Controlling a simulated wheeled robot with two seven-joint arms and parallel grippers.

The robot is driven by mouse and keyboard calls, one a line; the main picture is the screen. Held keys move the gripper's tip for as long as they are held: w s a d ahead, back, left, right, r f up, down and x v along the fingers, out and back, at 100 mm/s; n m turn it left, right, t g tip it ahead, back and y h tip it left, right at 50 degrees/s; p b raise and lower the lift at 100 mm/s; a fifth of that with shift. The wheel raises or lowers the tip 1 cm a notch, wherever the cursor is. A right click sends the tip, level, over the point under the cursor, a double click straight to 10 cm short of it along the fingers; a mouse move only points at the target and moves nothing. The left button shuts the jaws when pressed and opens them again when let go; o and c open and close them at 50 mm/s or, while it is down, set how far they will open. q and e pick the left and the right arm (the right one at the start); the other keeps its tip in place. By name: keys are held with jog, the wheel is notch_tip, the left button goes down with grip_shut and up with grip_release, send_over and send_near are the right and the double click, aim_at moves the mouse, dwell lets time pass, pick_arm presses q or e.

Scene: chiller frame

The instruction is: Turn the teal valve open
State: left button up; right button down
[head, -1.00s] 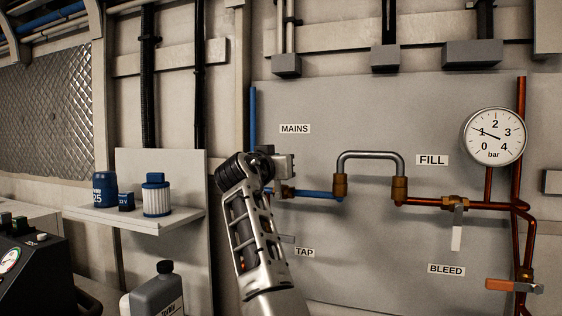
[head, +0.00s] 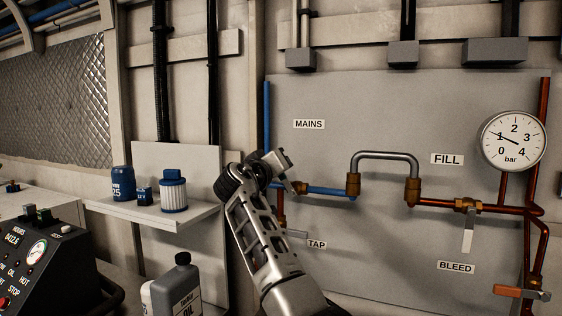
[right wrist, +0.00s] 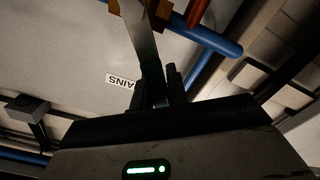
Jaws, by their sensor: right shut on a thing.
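My right gripper (head: 284,165) is at the mains valve (head: 300,188), at the left end of the short blue pipe below the MAINS label. In the right wrist view the dark fingers (right wrist: 161,88) are shut on a flat valve lever (right wrist: 140,38). The lever runs from the brass fitting (right wrist: 160,10) down between the fingers. It looks dull grey in this light, so I cannot tell a teal colour. In the head view my gripper and wrist hide the lever. My left gripper is not in view.
The fill valve (head: 467,238) has a pale lever hanging down. The tap's grey lever (head: 297,233) is close beside my arm. A shelf (head: 140,212) with blue canisters and a grey oil bottle (head: 180,290) are at left.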

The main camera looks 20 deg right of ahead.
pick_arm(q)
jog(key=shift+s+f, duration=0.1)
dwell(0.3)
pick_arm(e)
jog(key=c, duration=1.4)
grip_release()
